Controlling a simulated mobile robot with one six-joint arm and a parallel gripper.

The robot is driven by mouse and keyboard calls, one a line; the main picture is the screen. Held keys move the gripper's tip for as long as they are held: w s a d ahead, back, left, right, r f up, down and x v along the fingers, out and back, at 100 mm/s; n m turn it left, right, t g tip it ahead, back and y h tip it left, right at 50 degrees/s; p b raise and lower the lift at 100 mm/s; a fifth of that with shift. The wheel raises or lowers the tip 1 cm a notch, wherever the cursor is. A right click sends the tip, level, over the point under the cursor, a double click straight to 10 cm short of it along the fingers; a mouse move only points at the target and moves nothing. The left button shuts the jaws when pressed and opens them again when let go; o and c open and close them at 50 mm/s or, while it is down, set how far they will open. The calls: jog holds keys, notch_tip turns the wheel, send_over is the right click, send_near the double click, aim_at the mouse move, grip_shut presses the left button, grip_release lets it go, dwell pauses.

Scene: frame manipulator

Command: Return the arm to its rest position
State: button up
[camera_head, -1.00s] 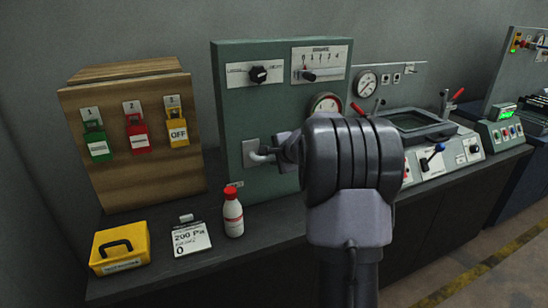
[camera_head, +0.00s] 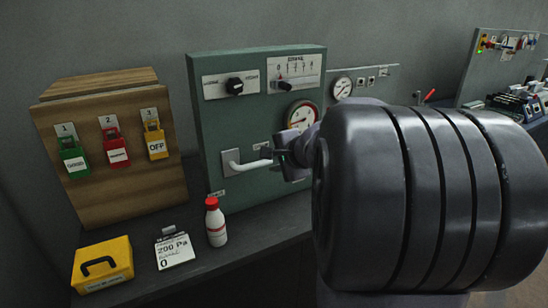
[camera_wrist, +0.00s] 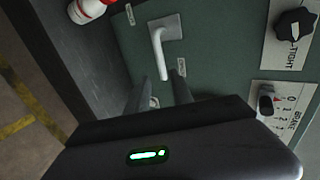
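My gripper (camera_head: 283,154) is in front of the green panel (camera_head: 222,115), close to the end of a white bent lever (camera_head: 242,166). In the wrist view, the two dark fingers of my gripper (camera_wrist: 165,78) stand apart. The free end of the lever (camera_wrist: 159,50) points into the gap between them. The fingers do not look closed on it; whether one touches it I cannot tell. My large dark arm joint fills the right of the head view and hides part of the bench.
A wooden box (camera_head: 110,190) with green, red and yellow tags stands left. Knobs (camera_head: 235,87) and a gauge (camera_head: 302,115) are on the panel.

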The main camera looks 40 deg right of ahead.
dwell(0.3)
jog(key=a+r+n+y, duration=0.1)
jog(key=a+n+y, duration=0.3)
jog(key=a, duration=1.1)
jog(key=s+a+f+n+g+y, duration=0.1)
jog(key=s+a+n, duration=0.3)
jog(key=a, duration=0.4)
jog(key=s+a+n+g+y, duration=0.1)
jog(key=s+a+n+g, duration=0.15)
jog(key=s+a, duration=0.4)
jog(key=s+a+f+n+g, duration=0.1)
jog(key=s+a+f+n, duration=0.4)
jog(key=s, duration=0.5)
jog(key=shift+s+a+n+h, duration=0.25)
jog(key=shift+a+n+h, duration=0.15)
jog(key=shift+a+n, duration=0.4)
jog(key=shift+a+g, duration=0.15)
jog(key=shift+g, duration=0.1)
